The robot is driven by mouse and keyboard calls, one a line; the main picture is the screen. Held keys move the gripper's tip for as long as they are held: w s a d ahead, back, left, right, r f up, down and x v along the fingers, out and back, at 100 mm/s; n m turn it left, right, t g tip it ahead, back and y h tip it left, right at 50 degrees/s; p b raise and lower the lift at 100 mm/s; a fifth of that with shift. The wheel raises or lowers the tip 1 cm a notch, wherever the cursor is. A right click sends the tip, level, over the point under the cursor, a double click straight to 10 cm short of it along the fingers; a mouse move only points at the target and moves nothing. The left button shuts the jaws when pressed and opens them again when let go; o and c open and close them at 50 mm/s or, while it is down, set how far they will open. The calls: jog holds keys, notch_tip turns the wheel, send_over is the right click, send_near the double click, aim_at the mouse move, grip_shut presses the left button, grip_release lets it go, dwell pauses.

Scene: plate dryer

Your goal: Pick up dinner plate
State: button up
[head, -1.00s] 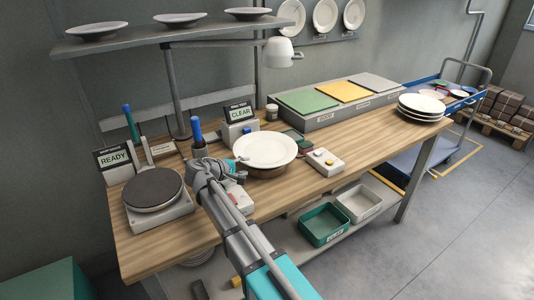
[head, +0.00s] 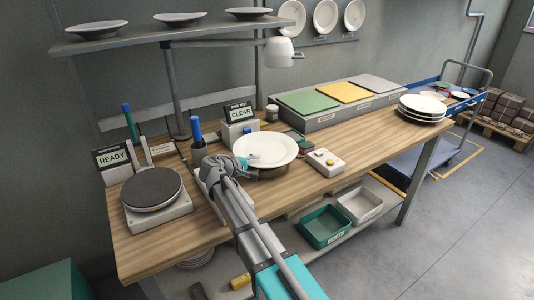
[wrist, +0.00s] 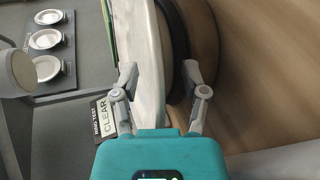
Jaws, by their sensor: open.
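The white dinner plate (head: 266,147) lies face up on a dark round support (head: 272,171) at the middle of the wooden bench. In the wrist view the plate (wrist: 150,75) shows nearly edge-on, with the dark support (wrist: 180,45) to its right. My gripper (head: 246,165) is at the plate's near left rim. In the wrist view my gripper (wrist: 158,78) is open, with one finger on each side of the rim. I cannot tell whether either finger touches the plate. The support is partly hidden by the plate and my gripper.
A stack of plates (head: 422,108) stands at the bench's right end. A round dark disc (head: 152,189) on a scale sits at the left. A button box (head: 325,162) is right of the plate, and a CLEAR sign (head: 240,112) stands behind it. A lamp (head: 280,52) hangs above.

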dwell(0.3)
grip_shut()
jog(key=shift+r, duration=0.2)
dwell(0.4)
notch_tip(320, 180, up, 3)
jog(key=p, duration=0.3)
jog(key=shift+r+p, duration=0.2)
jog(key=shift+p, duration=0.2)
jog(key=s+d+r+p, duration=0.5)
jog(key=s+r+p, duration=0.4)
jog(key=s, duration=0.4)
jog(key=shift+r, duration=0.15)
jog(key=shift+d, duration=0.1)
